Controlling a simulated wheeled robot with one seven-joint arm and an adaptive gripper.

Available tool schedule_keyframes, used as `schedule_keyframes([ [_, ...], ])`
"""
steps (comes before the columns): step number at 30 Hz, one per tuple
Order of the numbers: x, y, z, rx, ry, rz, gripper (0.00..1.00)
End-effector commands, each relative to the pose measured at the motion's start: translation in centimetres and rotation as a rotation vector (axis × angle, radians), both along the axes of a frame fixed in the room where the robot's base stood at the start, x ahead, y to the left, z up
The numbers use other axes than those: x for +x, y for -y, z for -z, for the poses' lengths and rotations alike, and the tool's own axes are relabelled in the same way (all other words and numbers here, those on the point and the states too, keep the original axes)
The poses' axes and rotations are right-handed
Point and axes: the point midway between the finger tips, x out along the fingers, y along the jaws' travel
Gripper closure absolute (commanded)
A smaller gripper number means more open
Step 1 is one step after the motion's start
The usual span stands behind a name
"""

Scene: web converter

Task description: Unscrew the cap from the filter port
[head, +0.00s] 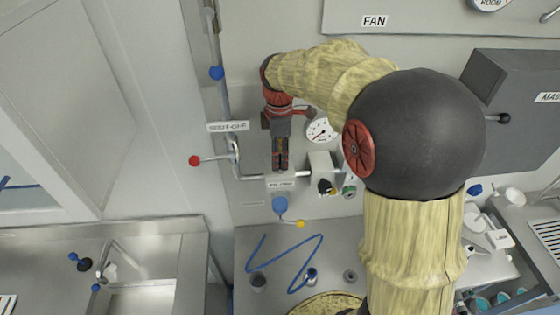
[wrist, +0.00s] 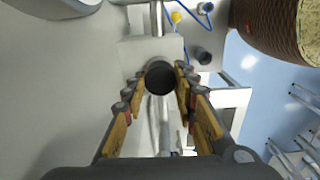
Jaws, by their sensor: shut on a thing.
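In the wrist view a dark round cap (wrist: 160,77) sits on the front of a pale grey block (wrist: 128,56), the filter port housing, with a metal pipe running into it. My gripper (wrist: 158,80) has one finger on each side of the cap and is shut on it. The cap is hidden by the fingers there. Whether the cap has turned cannot be told.
A red-knobbed valve lever (head: 196,160) is left of my gripper, a pressure gauge (head: 320,130) to its right. A blue bowl (head: 280,204) with a yellow-tipped lever (head: 300,223) hangs below. A blue hose (head: 268,264) lies on the counter. A grey box (head: 520,120) stands right.

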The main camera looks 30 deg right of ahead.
Motion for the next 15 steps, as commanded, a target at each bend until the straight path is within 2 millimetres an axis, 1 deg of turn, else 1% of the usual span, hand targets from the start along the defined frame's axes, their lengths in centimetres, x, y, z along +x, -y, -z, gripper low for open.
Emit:
schedule_keyframes([
  [7,-0.05,-0.06,-0.01,0.001,-0.001,-0.251,1.00],
  [10,-0.06,-0.06,-0.01,0.001,-0.001,-0.296,1.00],
  [15,-0.06,-0.06,0.00,0.001,-0.001,-0.302,1.00],
])
